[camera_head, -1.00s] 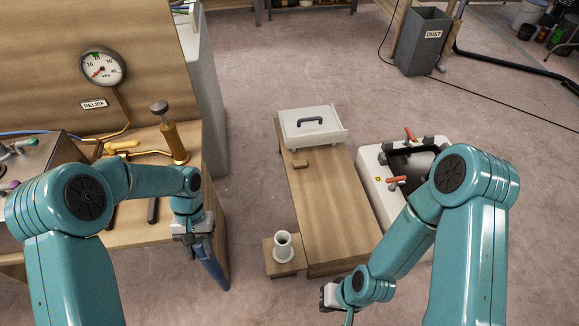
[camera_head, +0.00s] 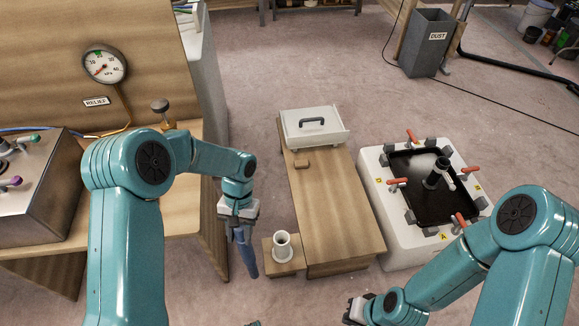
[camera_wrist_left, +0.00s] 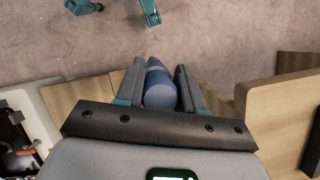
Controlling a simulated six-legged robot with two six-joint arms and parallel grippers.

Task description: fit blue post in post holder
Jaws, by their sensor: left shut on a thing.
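A blue post (camera_head: 245,253) hangs below my left gripper (camera_head: 238,222), tilted slightly, its lower end to the right. My left gripper is shut on it. In the left wrist view the blue post (camera_wrist_left: 159,88) sits between the two fingers of the left gripper (camera_wrist_left: 160,90). The white post holder (camera_head: 282,246), a round cup with a flared base, stands upright on a small wooden block (camera_head: 297,266). The post is just left of the holder and apart from it. My right gripper (camera_head: 357,309) is low at the bottom of the head view, and its finger opening cannot be made out.
A wooden bench (camera_head: 337,215) with a white lidded box (camera_head: 313,127) stands right of the holder. A white unit with red clamps (camera_head: 376,211) stands further right. A wooden panel with a gauge (camera_head: 104,66) and a metal box (camera_head: 40,190) are at left.

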